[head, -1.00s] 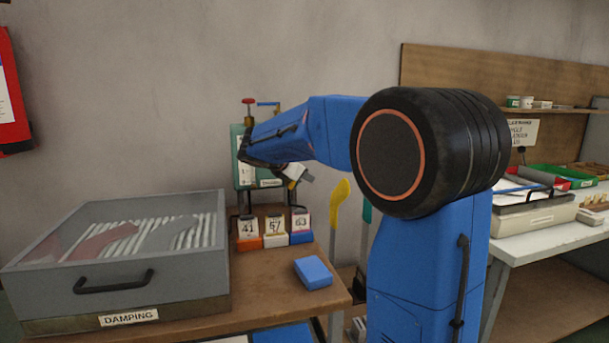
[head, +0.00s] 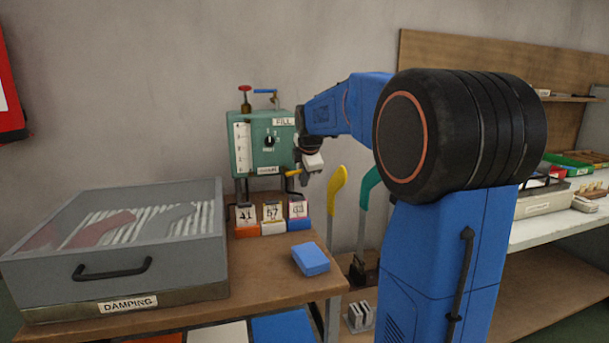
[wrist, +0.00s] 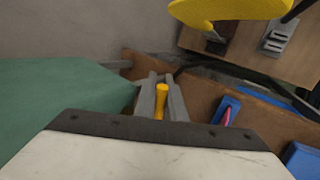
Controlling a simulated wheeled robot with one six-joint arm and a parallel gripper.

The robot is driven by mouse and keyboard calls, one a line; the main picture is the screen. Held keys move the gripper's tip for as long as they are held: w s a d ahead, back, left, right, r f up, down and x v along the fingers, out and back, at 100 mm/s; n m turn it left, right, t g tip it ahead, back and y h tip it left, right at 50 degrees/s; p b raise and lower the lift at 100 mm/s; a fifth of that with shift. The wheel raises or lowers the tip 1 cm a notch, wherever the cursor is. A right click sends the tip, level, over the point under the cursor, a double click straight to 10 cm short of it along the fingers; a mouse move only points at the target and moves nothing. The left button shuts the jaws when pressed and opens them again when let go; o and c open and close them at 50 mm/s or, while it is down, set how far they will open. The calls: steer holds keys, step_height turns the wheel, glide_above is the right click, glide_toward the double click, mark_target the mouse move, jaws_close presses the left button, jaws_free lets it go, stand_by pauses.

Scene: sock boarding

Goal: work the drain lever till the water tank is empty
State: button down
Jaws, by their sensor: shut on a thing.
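The green water tank (head: 258,158) stands against the wall at the back of the bench, with a white level scale on its left side and a FILL label above a black knob. The water level is too small to read. My gripper (head: 296,173) is at the tank's lower right corner. In the wrist view its two grey fingers (wrist: 161,98) are shut on the yellow drain lever (wrist: 160,102), one on each side of it. The lever also shows in the head view (head: 291,173), partly hidden by my gripper.
Numbered card holders (head: 271,222) stand under the tank. A blue block (head: 310,259) lies on the bench (head: 255,275). The grey DAMPING box (head: 190,245) fills the left.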

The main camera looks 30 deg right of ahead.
steer(key=shift+w+a+f+m+y, duration=0.1)
steer(key=shift+a+f+m+y, duration=0.15)
steer(key=shift+f+y, duration=0.4)
steer(key=shift+r+y, duration=0.1)
steer(key=shift+y, duration=0.15)
steer(key=c, duration=2.1)
jaws_free()
steer(key=d+v, duration=0.1)
steer(key=v, duration=1.6)
steer(key=shift+s+a, duration=0.4)
steer(key=shift+a, duration=0.1)
steer(key=shift+s, duration=0.1)
